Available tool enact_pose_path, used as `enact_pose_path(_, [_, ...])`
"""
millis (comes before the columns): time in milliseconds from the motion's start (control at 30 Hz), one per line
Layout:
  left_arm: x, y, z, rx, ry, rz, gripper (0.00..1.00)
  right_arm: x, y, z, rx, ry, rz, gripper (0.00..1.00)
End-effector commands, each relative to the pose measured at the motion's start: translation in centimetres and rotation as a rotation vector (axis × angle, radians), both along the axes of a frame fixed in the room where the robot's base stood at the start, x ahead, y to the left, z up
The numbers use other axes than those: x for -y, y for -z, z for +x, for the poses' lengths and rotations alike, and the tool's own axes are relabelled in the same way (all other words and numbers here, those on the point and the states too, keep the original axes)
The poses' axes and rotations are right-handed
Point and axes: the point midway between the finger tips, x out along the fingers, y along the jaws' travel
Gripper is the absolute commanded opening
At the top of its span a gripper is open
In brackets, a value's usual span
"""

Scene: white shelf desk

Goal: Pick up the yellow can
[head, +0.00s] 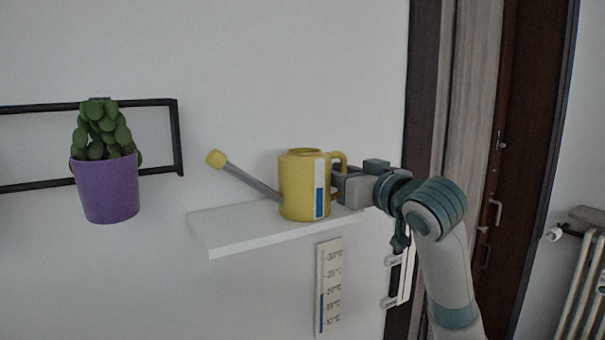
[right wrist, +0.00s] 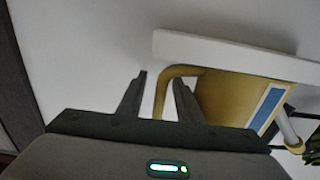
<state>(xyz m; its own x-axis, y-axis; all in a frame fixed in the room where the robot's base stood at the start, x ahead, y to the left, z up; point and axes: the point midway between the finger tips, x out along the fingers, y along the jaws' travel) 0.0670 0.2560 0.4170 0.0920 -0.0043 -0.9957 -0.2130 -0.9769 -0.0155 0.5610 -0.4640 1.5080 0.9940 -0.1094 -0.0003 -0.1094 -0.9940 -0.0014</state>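The yellow can (head: 296,185) is a watering can with a long grey spout, a yellow spout tip and a blue and white stripe. It stands upright on the white shelf (head: 240,230) in the head view, handle to the right. My right gripper (head: 341,184) reaches in from the right at the handle. In the right wrist view, my right gripper (right wrist: 159,77) is open, with the handle of the yellow can (right wrist: 225,97) between its two fingers. I cannot tell whether either finger touches it. My left gripper is not in view.
A purple pot (head: 106,190) with a green cactus hangs at a black wall frame (head: 180,140) on the left. A thermometer (head: 328,290) is on the wall below the shelf. A dark door (head: 520,150) and a radiator (head: 585,285) are at the right. The shelf's left end is clear beneath the spout.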

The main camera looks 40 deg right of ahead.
Motion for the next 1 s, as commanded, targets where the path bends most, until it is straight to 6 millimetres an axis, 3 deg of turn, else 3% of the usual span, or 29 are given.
enact_pose_path(567, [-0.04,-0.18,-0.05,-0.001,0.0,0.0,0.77,0.04,0.06,0.6,0.0,0.0,-0.002,0.33])
enact_pose_path(700, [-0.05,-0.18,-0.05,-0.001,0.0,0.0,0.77,0.04,0.05,0.6,0.0,0.0,-0.002,0.01])
enact_pose_path(1000, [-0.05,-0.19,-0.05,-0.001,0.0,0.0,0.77,0.06,-0.04,0.57,0.002,0.0,-0.001,0.0])
